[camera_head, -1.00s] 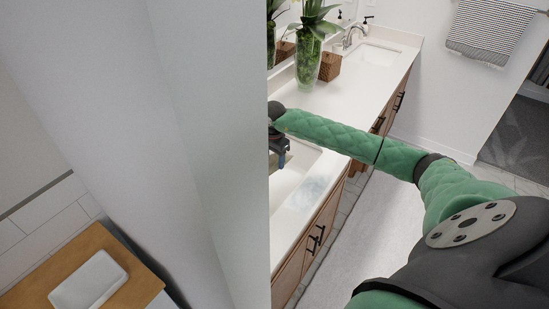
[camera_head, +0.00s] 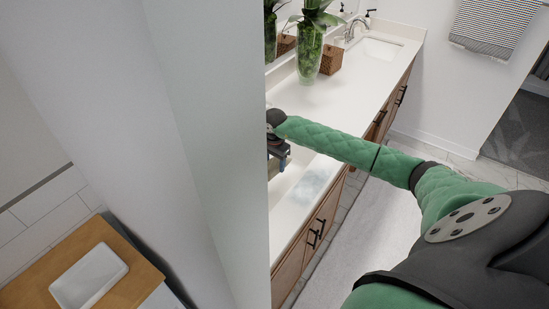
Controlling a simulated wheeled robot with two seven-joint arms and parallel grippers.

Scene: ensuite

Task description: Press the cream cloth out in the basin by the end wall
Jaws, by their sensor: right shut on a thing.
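My right arm reaches left across the counter. Its dark gripper (camera_head: 278,160) points down over the near basin (camera_head: 296,170), close to the pale wall edge that covers part of both. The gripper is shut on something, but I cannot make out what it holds. No cream cloth can be made out for sure. The far basin (camera_head: 381,50), set in the counter by the end wall, looks empty and is well beyond my gripper. My left gripper is not in view.
A pale wall edge (camera_head: 225,150) blocks the left. A plant in a glass vase (camera_head: 309,52) and a woven box (camera_head: 331,60) stand between the basins. A blurry pale patch (camera_head: 313,184) lies on the counter's front. A striped towel (camera_head: 496,24) hangs on the end wall.

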